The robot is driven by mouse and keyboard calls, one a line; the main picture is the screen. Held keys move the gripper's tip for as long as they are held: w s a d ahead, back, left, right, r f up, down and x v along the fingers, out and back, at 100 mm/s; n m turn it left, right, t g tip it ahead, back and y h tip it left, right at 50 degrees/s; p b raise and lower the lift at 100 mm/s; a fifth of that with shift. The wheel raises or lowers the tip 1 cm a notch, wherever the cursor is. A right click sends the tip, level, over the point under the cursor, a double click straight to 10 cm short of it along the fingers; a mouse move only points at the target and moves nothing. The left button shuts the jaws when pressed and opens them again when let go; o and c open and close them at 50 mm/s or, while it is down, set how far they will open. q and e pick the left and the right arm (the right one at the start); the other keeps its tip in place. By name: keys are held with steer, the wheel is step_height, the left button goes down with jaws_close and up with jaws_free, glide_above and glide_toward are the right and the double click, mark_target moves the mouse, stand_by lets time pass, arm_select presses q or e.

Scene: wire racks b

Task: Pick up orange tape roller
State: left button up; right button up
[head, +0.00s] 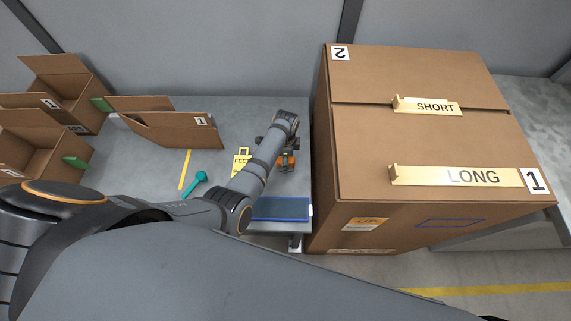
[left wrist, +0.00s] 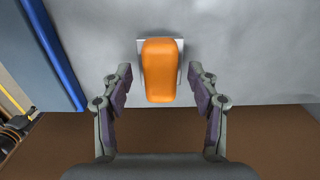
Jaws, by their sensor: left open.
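The orange tape roller (left wrist: 161,70) lies on a grey surface in the left wrist view, with a pale edge showing around its far end. My left gripper (left wrist: 160,84) is open, with one finger on each side of the roller and a gap on both sides. In the head view the left gripper (head: 285,152) points down beside the large carton, and orange (head: 291,162) shows at its fingers. My arm hides part of that area. My right gripper is not in view.
The large carton (head: 350,180) stands close to the right of my gripper. A blue tray (head: 281,208) lies nearer me. A teal tool (head: 195,184) and a yellow sign (head: 241,161) are to the left, with open cartons (head: 165,125) beyond.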

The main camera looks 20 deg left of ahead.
arm_select(q)
steer(key=shift+f, duration=0.45)
jaws_close()
steer(key=shift+r, duration=0.1)
steer(key=shift+r, duration=0.1)
